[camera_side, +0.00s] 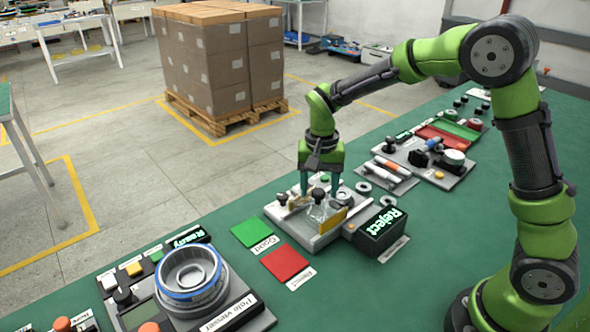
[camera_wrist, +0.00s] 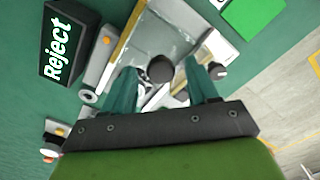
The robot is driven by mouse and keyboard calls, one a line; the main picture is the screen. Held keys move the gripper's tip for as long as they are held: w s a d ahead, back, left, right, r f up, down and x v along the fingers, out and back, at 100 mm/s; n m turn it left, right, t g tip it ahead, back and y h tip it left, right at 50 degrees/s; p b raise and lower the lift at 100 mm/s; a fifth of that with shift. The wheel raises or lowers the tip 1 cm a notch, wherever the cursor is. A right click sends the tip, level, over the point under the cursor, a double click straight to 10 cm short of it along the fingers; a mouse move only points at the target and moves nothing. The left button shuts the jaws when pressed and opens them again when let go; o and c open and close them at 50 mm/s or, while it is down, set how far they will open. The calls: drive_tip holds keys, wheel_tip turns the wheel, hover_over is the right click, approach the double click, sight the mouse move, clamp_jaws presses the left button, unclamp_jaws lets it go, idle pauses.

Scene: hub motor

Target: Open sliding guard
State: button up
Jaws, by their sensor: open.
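The sliding guard (camera_side: 318,212) is a clear panel with a yellow edge strip on a light grey fixture (camera_side: 292,228). In the wrist view the clear guard (camera_wrist: 160,40) lies just past my fingertips. A dark round knob (camera_side: 318,193) stands up at the guard; in the wrist view this knob (camera_wrist: 160,69) shows between my two fingers. My gripper (camera_side: 319,186) points down over the fixture, and its teal fingers (camera_wrist: 162,78) are apart on either side of the knob. I cannot tell whether either finger touches it.
A black box reading Reject (camera_side: 380,230) stands close to the right of the fixture. Green (camera_side: 251,231) and red (camera_side: 285,262) pads lie to its left and front. A round pole viewer station (camera_side: 190,280) sits at the front left. Other fixtures (camera_side: 425,155) stand behind.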

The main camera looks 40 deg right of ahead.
sight(323, 194)
wheel_tip(323, 194, up, 17)
idle(0.4)
drive_tip(key=s+f+n+t+y, duration=0.2)
drive_tip(key=s+n+t, duration=0.3)
drive_tip(key=s, duration=1.4)
drive_tip(key=shift+d+f+t, duration=0.15)
drive_tip(key=shift+f+t, duration=0.2)
drive_tip(key=shift+t, duration=0.75)
